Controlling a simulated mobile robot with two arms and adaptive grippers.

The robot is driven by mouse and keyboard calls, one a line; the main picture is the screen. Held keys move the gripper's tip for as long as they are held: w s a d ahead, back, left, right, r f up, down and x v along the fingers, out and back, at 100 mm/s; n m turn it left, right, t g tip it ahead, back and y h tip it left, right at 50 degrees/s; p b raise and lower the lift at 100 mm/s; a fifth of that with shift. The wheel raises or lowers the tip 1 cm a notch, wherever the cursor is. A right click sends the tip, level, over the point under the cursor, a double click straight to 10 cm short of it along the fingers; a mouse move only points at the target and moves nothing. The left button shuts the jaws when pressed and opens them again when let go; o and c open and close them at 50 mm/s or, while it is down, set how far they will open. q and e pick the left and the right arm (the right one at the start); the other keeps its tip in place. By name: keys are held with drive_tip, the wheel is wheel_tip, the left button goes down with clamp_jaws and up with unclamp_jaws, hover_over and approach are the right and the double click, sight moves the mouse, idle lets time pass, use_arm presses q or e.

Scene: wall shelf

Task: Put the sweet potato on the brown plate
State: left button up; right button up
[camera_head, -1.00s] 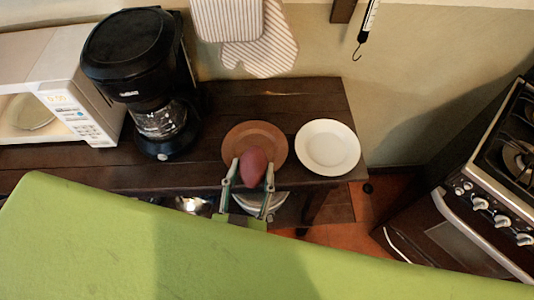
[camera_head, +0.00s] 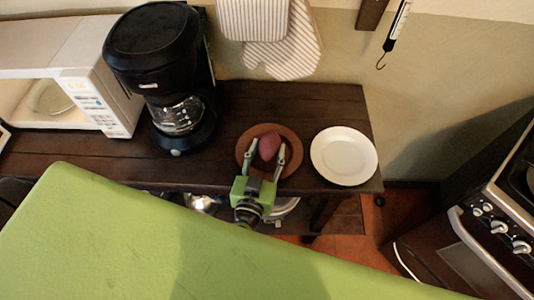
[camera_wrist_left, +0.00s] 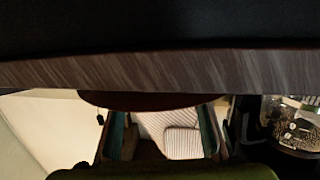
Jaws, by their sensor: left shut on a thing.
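The sweet potato (camera_head: 269,145), reddish-purple and oval, is between the fingers of my left gripper (camera_head: 267,150). The gripper is shut on it and reaches in from the front edge of the wooden table. In the head view the sweet potato is over the brown plate (camera_head: 243,158); I cannot tell whether it touches the plate. The plate is round and lies between the coffee maker and a white plate. In the left wrist view the plate's dark rim (camera_wrist_left: 150,100) shows beyond the table edge, with the green-sided fingers below it. My right gripper is not in view.
The white plate (camera_head: 343,157) lies just right of the brown plate. A black coffee maker (camera_head: 160,60) and a white microwave (camera_head: 95,85) stand to the left. Striped mitts (camera_head: 275,40) hang on the wall. A stove (camera_head: 490,225) is at the right.

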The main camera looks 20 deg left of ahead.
use_arm(q)
drive_tip(key=shift+f, duration=0.25)
drive_tip(key=shift+f, duration=0.15)
drive_tip(key=o, duration=1.2)
drive_tip(key=shift+s+d+r+b, duration=0.15)
drive_tip(key=shift+s+r+b, duration=0.2)
drive_tip(key=shift+s, duration=1.65)
drive_tip(key=shift+s+d+r+b, duration=0.2)
drive_tip(key=shift+s+r, duration=0.1)
drive_tip(key=shift+s, duration=1.65)
drive_tip(key=shift+s+d+r+b, duration=0.15)
drive_tip(key=shift+s+r+b, duration=0.2)
drive_tip(key=shift+s, duration=1.65)
